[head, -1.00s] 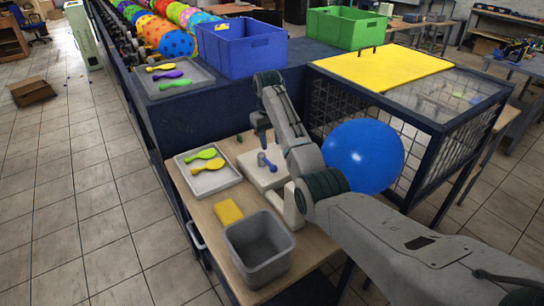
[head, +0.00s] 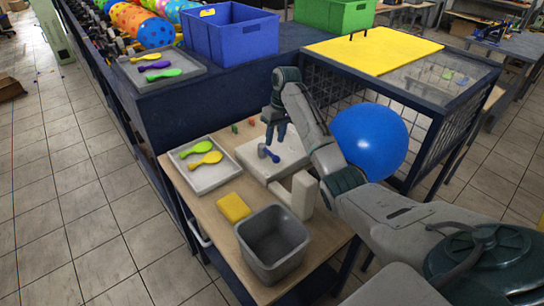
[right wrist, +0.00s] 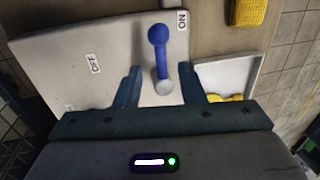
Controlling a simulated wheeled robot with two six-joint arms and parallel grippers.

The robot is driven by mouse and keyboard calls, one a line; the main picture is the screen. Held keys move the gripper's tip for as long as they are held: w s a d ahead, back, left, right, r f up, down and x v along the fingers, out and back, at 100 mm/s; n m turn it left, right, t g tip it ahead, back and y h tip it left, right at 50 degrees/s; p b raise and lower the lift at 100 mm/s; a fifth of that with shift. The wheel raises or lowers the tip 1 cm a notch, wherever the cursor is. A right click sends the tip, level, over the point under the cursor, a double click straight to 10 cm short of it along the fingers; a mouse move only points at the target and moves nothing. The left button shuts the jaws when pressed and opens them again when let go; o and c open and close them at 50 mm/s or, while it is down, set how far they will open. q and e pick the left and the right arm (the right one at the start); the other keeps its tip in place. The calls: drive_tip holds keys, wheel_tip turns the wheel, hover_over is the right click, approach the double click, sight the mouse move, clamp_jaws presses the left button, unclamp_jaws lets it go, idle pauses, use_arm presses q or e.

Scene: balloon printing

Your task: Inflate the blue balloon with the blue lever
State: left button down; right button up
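The blue lever (head: 268,153) stands on a pale switch box (head: 288,165) on the wooden table. In the right wrist view the lever (right wrist: 158,42) has a round knob and points toward the top, between the OFF label (right wrist: 94,63) and the ON label (right wrist: 182,21), nearer ON. The blue balloon (head: 368,140) is large, round and inflated, beside the mesh cage. My right gripper (head: 275,130) is above the switch box, close to the lever. In the wrist view its fingers (right wrist: 160,84) are apart with the lever's base showing between them, apparently without contact. My left gripper is not in view.
A white tray (head: 210,181) with yellow and green balloons, a yellow block (head: 234,207) and a grey bin (head: 274,250) share the table. A tray (head: 142,76) of flat balloons and a blue crate (head: 232,45) stand behind. The mesh cage (head: 430,145) borders the right.

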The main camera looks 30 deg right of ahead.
drive_tip(key=shift+s+a+f+p, duration=0.1)
drive_tip(key=shift+a+f+p, duration=0.15)
drive_tip(key=shift+f, duration=1)
drive_tip(key=shift+a+f+p, duration=0.25)
drive_tip(key=shift+f, duration=0.95)
clamp_jaws()
